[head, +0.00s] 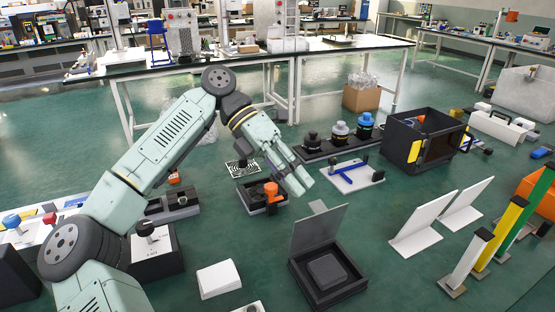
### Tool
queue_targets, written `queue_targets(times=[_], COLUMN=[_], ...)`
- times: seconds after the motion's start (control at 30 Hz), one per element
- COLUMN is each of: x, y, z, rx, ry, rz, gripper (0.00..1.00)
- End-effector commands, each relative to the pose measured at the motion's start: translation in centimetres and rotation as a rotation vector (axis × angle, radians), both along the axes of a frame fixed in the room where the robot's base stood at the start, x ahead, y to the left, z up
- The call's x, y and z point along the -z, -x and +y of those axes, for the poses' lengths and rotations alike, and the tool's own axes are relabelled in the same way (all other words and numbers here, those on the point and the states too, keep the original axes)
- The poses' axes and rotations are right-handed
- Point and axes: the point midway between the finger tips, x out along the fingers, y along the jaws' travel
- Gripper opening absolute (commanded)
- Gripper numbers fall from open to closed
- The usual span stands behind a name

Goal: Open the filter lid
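A dark square box (326,290) stands on the floor at the lower middle, with a grey panel (320,227) standing up at its back like a raised lid. A dark square pad lies inside it. I cannot tell for sure whether this is the filter. My gripper (301,184) points down to the right, in front of and above the floor, between this box and a low dark tray with an orange knob-like part (271,188). The gripper appears to touch nothing, though its height is hard to judge. Its fingers are too small to show whether they are open.
Three dark-based containers with differently coloured tops (340,132) stand in a row behind. A dark open-fronted box (424,140) stands right of them. White tilted panels (424,222) and coloured posts (502,232) stand at the right. A white block (219,278) lies left of the grey-lidded box.

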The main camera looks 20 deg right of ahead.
Motion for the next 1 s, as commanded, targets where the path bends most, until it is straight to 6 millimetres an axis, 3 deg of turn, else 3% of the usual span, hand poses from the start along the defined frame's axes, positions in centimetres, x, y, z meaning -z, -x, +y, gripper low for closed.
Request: queue_targets(times=[0.13, 0.33, 1.0], x=[-2.3, -4.1, -5.2], y=[-2.1, -4.0, -4.5], z=[1.2, 2.5, 2.9], rx=[-0.001, 0.001, 0.003], ry=[0.003, 0.003, 0.005], rz=[0.000, 0.002, 0.002], gripper=[0.25, 0.25, 0.25])
